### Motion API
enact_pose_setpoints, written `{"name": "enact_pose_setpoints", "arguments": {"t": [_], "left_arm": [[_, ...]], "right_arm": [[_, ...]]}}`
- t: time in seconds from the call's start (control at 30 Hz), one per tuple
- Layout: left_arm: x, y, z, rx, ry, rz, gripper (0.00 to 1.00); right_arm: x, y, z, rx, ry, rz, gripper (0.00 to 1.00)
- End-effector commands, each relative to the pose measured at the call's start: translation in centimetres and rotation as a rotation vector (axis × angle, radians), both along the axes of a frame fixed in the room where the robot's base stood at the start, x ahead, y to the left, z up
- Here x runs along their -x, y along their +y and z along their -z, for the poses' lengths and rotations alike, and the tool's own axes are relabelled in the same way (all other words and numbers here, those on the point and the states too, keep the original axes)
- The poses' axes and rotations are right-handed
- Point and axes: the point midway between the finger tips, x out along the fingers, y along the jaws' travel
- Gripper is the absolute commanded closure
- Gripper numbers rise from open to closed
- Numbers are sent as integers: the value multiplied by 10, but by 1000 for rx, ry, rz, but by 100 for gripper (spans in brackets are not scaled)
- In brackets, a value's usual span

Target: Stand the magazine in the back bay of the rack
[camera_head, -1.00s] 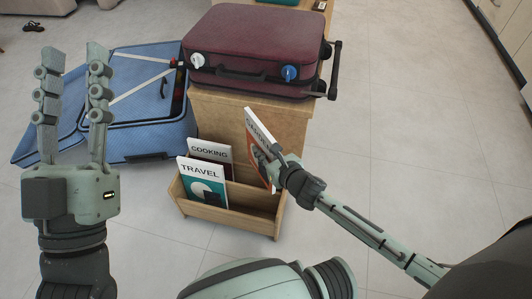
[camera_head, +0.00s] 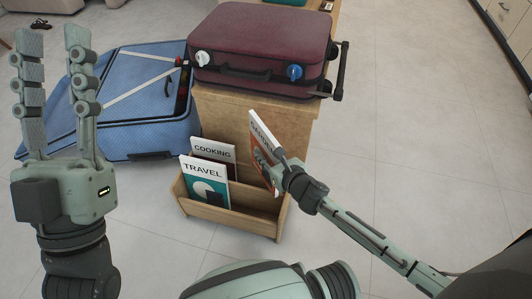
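The garden magazine (camera_head: 262,135) has a white title band and an orange cover. My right gripper (camera_head: 277,172) is shut on it and holds it upright, slightly tilted, over the right end of the wooden rack (camera_head: 232,222). The magazine's lower edge is partly hidden by the gripper, so I cannot tell whether it touches the rack. The Cooking magazine (camera_head: 213,152) stands in the rack's back bay at the left, and the Travel magazine (camera_head: 204,180) stands in front of it. My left gripper (camera_head: 56,90) is open and empty, raised at the left.
A wooden bench or cabinet (camera_head: 250,118) stands right behind the rack, with a closed maroon suitcase (camera_head: 260,45) on top. The tiled floor to the right is clear.

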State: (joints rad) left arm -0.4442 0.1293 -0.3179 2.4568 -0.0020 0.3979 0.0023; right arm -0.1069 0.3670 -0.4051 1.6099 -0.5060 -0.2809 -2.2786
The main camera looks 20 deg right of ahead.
Motion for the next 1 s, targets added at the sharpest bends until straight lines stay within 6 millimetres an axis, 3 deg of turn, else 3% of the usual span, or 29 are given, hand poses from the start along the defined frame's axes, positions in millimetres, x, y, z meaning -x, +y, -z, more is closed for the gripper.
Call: {"name": "enact_pose_setpoints", "arguments": {"t": [0.3,0.47,0.8,1.0], "left_arm": [[-1,0,-2,0,-2,-1,65],[-8,-4,1,-17,73,5,65],[-25,-17,28,-88,282,22,65],[-29,-20,39,-113,353,29,65]], "right_arm": [[0,0,-1,0,0,0,68],[0,0,-14,-1,-1,0,68],[70,-13,-39,1,3,0,68],[98,-18,-51,0,1,1,68]]}}
